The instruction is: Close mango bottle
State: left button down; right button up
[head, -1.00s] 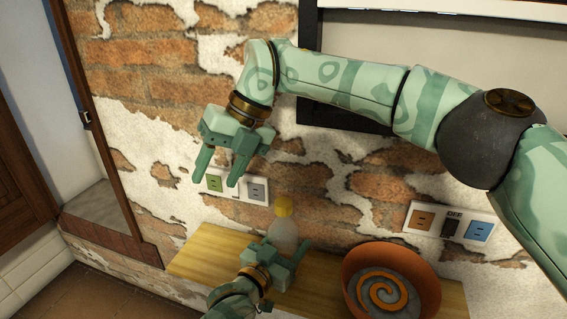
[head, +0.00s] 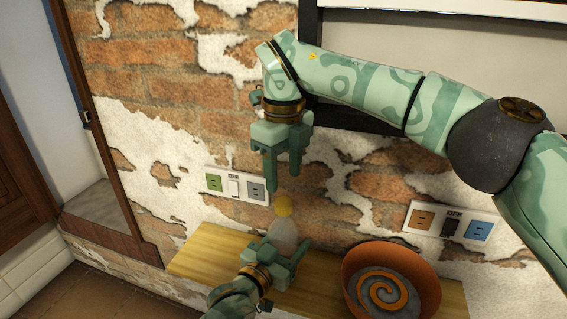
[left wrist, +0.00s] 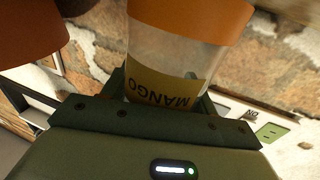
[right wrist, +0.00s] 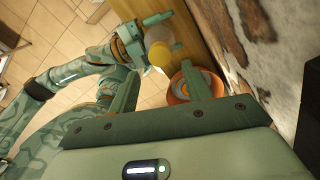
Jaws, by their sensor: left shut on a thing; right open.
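The mango bottle (head: 284,238) is clear and stands on the wooden shelf with a yellow cap (head: 283,206) at its top. In the left wrist view its yellow label (left wrist: 165,88) reads MANGO. My left gripper (head: 286,256) is shut around the bottle's body. My right gripper (head: 283,182) is open and empty, pointing down just above the cap. In the right wrist view the cap (right wrist: 160,53) lies between and beyond the two fingers. I cannot tell how tightly the cap sits.
The wooden shelf (head: 207,254) runs along the brick wall. A terracotta bowl (head: 428,282) with an orange spiral inside stands right of the bottle. Sockets (head: 236,186) are on the wall behind, with more sockets (head: 451,223) at the right. Bare shelf shows left of the bottle.

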aim_at(284, 201)
notch_tip(284, 201, down, 7)
jog(key=shift+r, duration=0.2)
jog(key=c, duration=1)
jog(key=m, duration=0.5)
jog(key=o, duration=1.2)
jog(key=shift+c, duration=0.2)
notch_tip(284, 201, up, 12)
pick_arm(q)
jog(key=shift+c, duration=1.8)
grip_release()
